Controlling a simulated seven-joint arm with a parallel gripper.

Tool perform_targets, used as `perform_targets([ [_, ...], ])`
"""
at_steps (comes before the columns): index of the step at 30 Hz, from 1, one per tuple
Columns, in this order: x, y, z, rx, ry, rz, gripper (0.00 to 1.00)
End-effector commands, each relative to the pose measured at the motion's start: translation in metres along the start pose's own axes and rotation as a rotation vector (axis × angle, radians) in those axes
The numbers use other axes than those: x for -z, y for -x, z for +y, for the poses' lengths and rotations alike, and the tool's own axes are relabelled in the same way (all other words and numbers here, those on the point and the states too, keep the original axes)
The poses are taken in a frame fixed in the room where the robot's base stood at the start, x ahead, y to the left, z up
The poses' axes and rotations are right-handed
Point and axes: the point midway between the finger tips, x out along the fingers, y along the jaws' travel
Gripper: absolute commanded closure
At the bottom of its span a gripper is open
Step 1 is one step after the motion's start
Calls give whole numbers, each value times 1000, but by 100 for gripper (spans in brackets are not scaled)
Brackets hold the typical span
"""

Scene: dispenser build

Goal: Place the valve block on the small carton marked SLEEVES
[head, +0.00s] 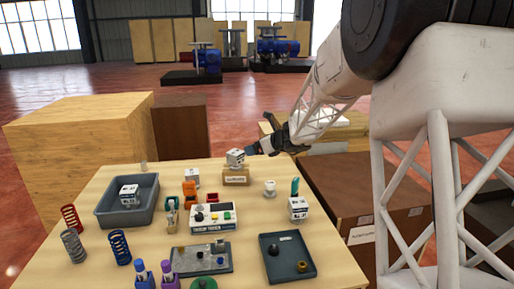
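A small grey-white block (235,157), which looks like the valve block, is at the top of a small tan carton (236,176) near the table's far edge. The carton has a pale label on its front, too small to read for certain. The block looks slightly turned; I cannot tell whether it rests on the carton or hangs just above it. My gripper (250,150) reaches in from the right, its bluish fingertips at the block's right side. Whether the fingers are closed on the block is too small to tell.
Similar white blocks are in the grey bin (104,212), at the right (298,208) and left of the carton (192,177). Orange holders (190,195), a button box (214,230), springs (72,245) and two dark trays (287,275) fill the nearer table (245,275).

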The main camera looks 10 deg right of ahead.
Motion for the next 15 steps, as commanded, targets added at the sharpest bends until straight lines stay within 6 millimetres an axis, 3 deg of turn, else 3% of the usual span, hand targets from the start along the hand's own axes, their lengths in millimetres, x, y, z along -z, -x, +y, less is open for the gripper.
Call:
perform_targets([
  [10, 0, 1, 1, -1, 5, 1, 15],
  [15, -3, 9, 13, -16, 57, 16, 15],
])
